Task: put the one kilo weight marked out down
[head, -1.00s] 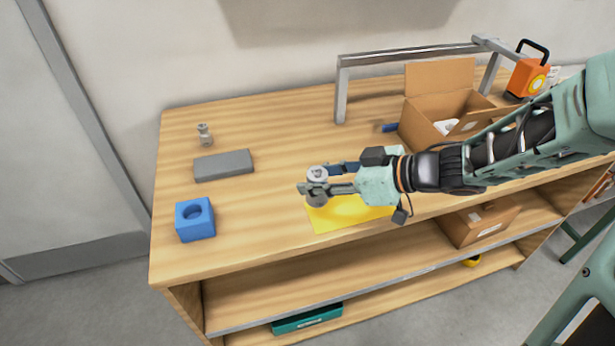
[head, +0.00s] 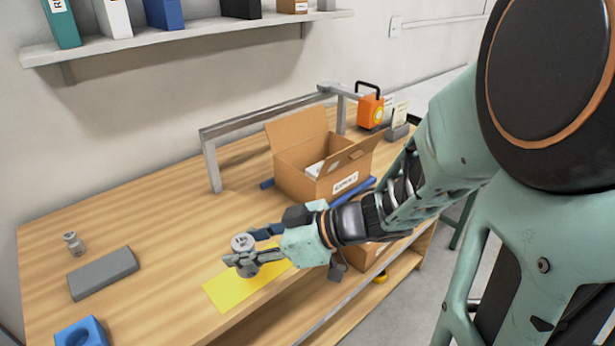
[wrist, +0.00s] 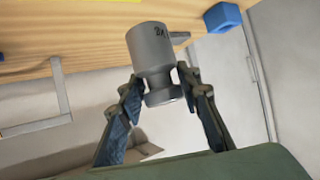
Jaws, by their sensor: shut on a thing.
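My gripper (head: 256,252) is shut on a grey metal weight (head: 244,243) with a round knob. In the wrist view the fingers (wrist: 160,86) pinch it near its narrow neck, and its wide body (wrist: 150,47) bears a dark marking too small to read. In the head view the weight appears over the back part of a yellow sheet (head: 228,293) on the wooden table (head: 165,235). I cannot tell whether its base touches anything. A smaller grey weight (head: 73,244) stands at the table's left.
A grey slab (head: 103,274) and a blue block with a round hollow (head: 82,333) lie to the left. An open cardboard box (head: 300,178), a metal frame (head: 210,165) and an orange device (head: 369,110) stand behind. Bare wood lies between slab and sheet.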

